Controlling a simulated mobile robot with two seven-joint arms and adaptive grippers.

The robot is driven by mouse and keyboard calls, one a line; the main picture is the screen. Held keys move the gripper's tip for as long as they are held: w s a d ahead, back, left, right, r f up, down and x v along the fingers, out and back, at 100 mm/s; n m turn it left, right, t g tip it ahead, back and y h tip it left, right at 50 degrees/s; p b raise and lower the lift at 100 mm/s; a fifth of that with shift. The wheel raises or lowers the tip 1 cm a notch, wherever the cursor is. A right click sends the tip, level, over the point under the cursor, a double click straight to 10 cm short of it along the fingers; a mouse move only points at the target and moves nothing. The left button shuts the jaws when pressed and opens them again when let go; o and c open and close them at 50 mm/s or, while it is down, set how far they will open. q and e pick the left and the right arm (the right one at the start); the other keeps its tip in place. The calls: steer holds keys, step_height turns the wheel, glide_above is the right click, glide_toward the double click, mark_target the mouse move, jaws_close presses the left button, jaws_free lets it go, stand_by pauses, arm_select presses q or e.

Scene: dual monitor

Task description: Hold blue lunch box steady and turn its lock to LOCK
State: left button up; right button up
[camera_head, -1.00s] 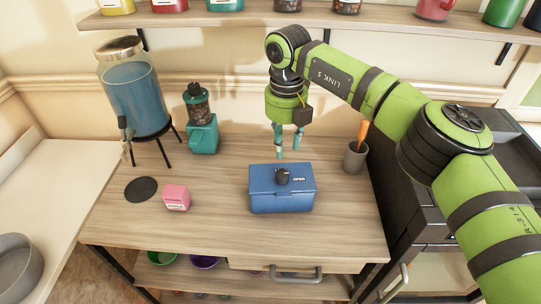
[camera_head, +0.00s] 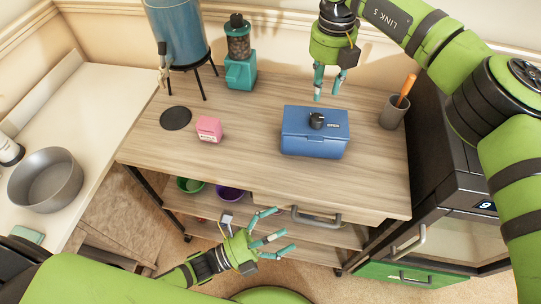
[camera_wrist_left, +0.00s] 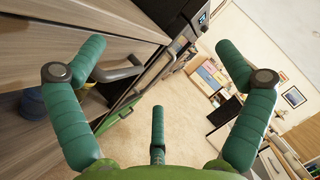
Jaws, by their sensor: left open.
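The blue lunch box (camera_head: 313,145) stands closed on the wooden table, right of its middle. A dark round lock knob (camera_head: 317,121) sits on its lid, beside a label that reads OPEN. My right gripper (camera_head: 326,95) points down just behind the box in the picture, its teal fingers apart and empty; whether it is above or behind the lid is hard to tell. My left gripper (camera_head: 277,234) is low in front of the table, fingers spread and empty, apart from the box. The left wrist view shows its open green fingers (camera_wrist_left: 158,110) with nothing between them.
A pink block (camera_head: 209,129), a black disc (camera_head: 175,118), a teal grinder (camera_head: 240,60) and a drink dispenser (camera_head: 178,35) stand left of the box. A grey cup (camera_head: 393,112) stands right. A drawer handle (camera_head: 315,218) juts out near my left gripper.

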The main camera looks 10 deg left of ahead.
mark_target(286, 144)
arm_select(q)
steer(key=w+r+n+t+y, duration=0.1)
steer(key=w+r, duration=0.2)
steer(key=w+a+r+n+t+y, duration=0.1)
steer(key=w+r+n, duration=0.1)
steer(key=w+r, duration=0.1)
steer(key=w+a+r+n+t, duration=0.1)
steer(key=w+r, duration=0.3)
steer(key=w, duration=0.1)
steer(key=shift+n+t+y, duration=0.3)
steer(key=shift+y, duration=0.1)
steer(key=w+a+f+n+y, duration=0.2)
steer(key=w+n+y, duration=0.1)
steer(key=w+a+f+n+y, duration=0.1)
steer(key=shift+w+a+f+y, duration=0.3)
steer(key=shift+w+a+f, duration=0.05)
steer(key=shift+w+f, duration=0.05)
steer(key=shift+w+f+n, duration=0.15)
steer(key=shift+w+n, duration=0.1)
steer(key=shift+n, duration=0.05)
steer(key=x, duration=0.6)
steer(key=shift+w+d, duration=0.15)
steer(key=shift+w, duration=0.1)
steer(key=shift+c, duration=0.4)
